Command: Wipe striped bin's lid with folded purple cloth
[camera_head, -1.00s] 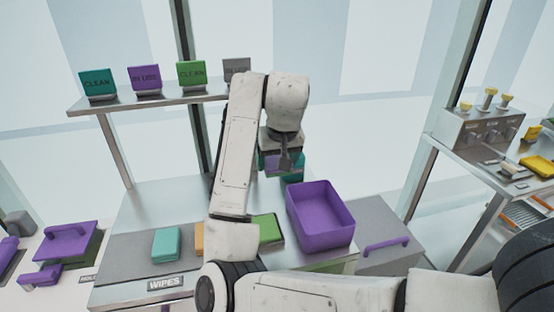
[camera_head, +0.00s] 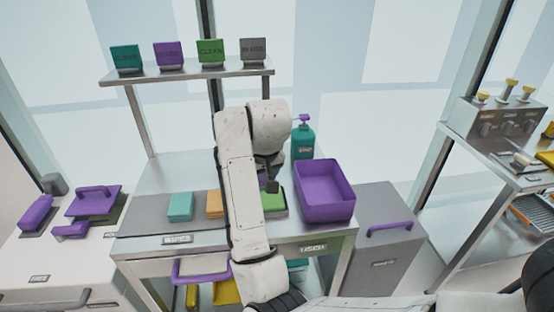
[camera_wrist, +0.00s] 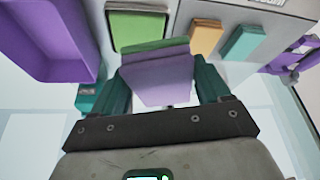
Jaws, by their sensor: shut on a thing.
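My gripper (camera_wrist: 165,92) is shut on the folded purple cloth (camera_wrist: 158,82), with a dark teal finger on each side of it. A green band (camera_wrist: 155,50) shows at the cloth's far edge; I cannot tell whether it belongs to it. In the head view my arm hides most of the gripper, and only a bit of purple shows beside it. The held cloth appears over the table near the green folded cloth (camera_head: 273,201). I cannot make out a striped bin or its lid in either view.
A purple open tub (camera_head: 325,190) and a teal bottle (camera_head: 302,141) stand right of my gripper. Teal (camera_head: 181,206) and orange (camera_head: 214,204) cloths lie left. A grey bin (camera_head: 377,250) with a purple handle stands right of the table. A sign shelf (camera_head: 190,80) is behind.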

